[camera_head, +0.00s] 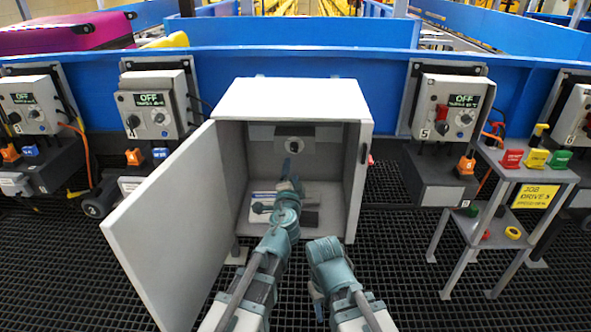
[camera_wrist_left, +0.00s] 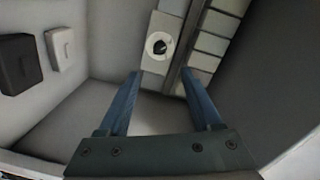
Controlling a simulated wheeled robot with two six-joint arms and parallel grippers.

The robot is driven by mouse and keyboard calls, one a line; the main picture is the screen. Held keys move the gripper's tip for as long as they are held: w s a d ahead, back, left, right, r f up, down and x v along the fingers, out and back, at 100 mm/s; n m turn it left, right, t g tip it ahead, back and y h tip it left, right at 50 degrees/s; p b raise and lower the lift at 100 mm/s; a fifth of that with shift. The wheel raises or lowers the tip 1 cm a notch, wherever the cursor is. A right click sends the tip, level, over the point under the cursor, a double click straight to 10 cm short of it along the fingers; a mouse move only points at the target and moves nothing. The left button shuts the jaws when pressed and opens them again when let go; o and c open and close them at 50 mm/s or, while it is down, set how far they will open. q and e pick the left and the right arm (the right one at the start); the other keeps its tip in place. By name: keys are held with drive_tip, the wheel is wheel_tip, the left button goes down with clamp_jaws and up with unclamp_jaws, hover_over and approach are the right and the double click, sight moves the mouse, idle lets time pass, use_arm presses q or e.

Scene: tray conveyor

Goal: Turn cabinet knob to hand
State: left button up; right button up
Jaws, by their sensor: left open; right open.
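A light grey cabinet (camera_head: 292,98) stands open in the middle of the head view, its door (camera_head: 160,235) swung out to the left. In the left wrist view a small black knob (camera_wrist_left: 159,46) sits on a round white disc on a pale panel. My left gripper (camera_wrist_left: 160,76) is open, with its blue fingers apart and the knob beyond the gap between their tips, not between them. In the head view the left gripper (camera_head: 288,168) reaches inside the cabinet. My right gripper (camera_head: 318,298) is outside, low in front of the cabinet; its fingers are partly hidden.
A round dark fitting (camera_head: 294,145) shows on the cabinet's back wall. In the left wrist view a black box (camera_wrist_left: 20,63) and a smaller white box (camera_wrist_left: 60,48) are at left. Control boxes (camera_head: 155,103) flank the cabinet; a small stand (camera_head: 525,172) is at right.

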use_arm(q)
drive_tip(key=shift+a, duration=0.1)
drive_tip(key=s+a+f+n+g+y, duration=0.2)
drive_tip(key=s+a+f+n+g, duration=0.15)
drive_tip(key=s+f, duration=0.2)
drive_tip(key=s+a+f+n+g+y, duration=0.3)
drive_tip(key=s+f+n+g, duration=0.15)
drive_tip(key=f, duration=0.25)
drive_tip(key=s+d+f+n+g+h, duration=0.15)
drive_tip(key=s+f+g, duration=0.3)
drive_tip(key=s, duration=0.45)
drive_tip(key=s+d+f+n+g+h, duration=0.1)
drive_tip(key=s+d+f+g+h, duration=0.25)
drive_tip(key=s, duration=0.55)
wheel_tip(320, 180, up, 30)
drive_tip(key=s+g+y+p, duration=0.1)
drive_tip(key=p, duration=2.9)
drive_tip(key=shift+s+d+g, duration=0.3)
drive_tip(key=shift+f, duration=0.1)
